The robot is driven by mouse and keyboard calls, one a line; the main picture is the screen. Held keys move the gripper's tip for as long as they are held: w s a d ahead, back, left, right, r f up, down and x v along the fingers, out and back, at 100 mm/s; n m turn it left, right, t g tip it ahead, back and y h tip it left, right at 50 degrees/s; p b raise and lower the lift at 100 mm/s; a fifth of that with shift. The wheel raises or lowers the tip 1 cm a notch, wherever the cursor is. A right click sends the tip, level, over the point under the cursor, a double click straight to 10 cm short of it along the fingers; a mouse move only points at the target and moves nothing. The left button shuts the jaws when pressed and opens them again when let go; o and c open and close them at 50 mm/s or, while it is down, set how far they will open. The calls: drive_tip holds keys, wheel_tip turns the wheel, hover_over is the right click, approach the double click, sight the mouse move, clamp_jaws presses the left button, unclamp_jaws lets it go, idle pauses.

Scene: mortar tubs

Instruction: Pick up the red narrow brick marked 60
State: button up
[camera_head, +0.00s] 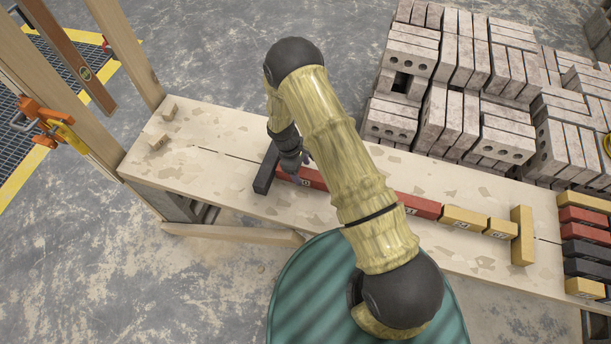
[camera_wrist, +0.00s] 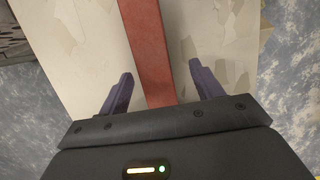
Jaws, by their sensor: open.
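A red narrow brick (camera_head: 316,183) lies on the pale bench, in line with the other bricks and running partly behind my arm. Its white label is too small to read surely. In the wrist view a red brick (camera_wrist: 150,45) runs lengthwise between the two purple fingers. My gripper (camera_wrist: 163,82) is open, with one finger on each side of the brick and a gap on both sides. In the head view my gripper (camera_head: 303,160) is at the left end of the red brick, partly hidden by my arm. Another red brick piece (camera_head: 420,206) shows right of my arm.
Yellow bricks (camera_head: 464,217) continue the row to a crosswise yellow brick (camera_head: 522,236). Stacked coloured bricks (camera_head: 585,250) are at the right.

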sight(305, 172)
drive_tip(key=shift+d+f+p, duration=0.3)
drive_tip(key=shift+f, duration=0.3)
drive_tip(key=shift+p+x, duration=0.45)
drive_tip(key=shift+x, duration=1.45)
drive_tip(key=shift+w, duration=0.25)
clamp_jaws()
